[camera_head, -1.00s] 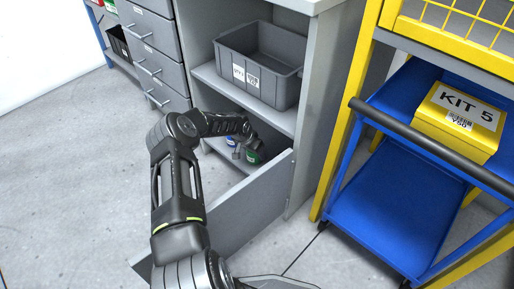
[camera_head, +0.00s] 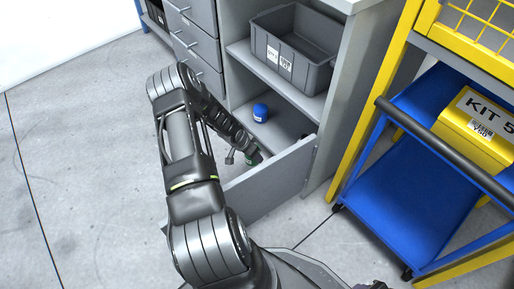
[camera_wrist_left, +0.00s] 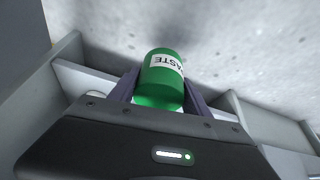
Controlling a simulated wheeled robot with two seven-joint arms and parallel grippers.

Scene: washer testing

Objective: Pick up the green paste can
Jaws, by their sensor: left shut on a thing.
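The green paste can (camera_wrist_left: 160,80) with a white label is between the fingers of my left gripper (camera_wrist_left: 160,95) in the left wrist view. The gripper is shut on it. In the head view my left gripper (camera_head: 250,157) is low at the cabinet, by the top edge of the open lower door or drawer front, and only a small bit of the green can shows there. My right gripper is not in view.
A grey bin (camera_head: 292,50) sits on the shelf above. The grey front panel (camera_head: 270,180) stands close to my gripper. A blue cart (camera_head: 400,200) with a yellow KIT 5 box (camera_head: 466,130) is at the right.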

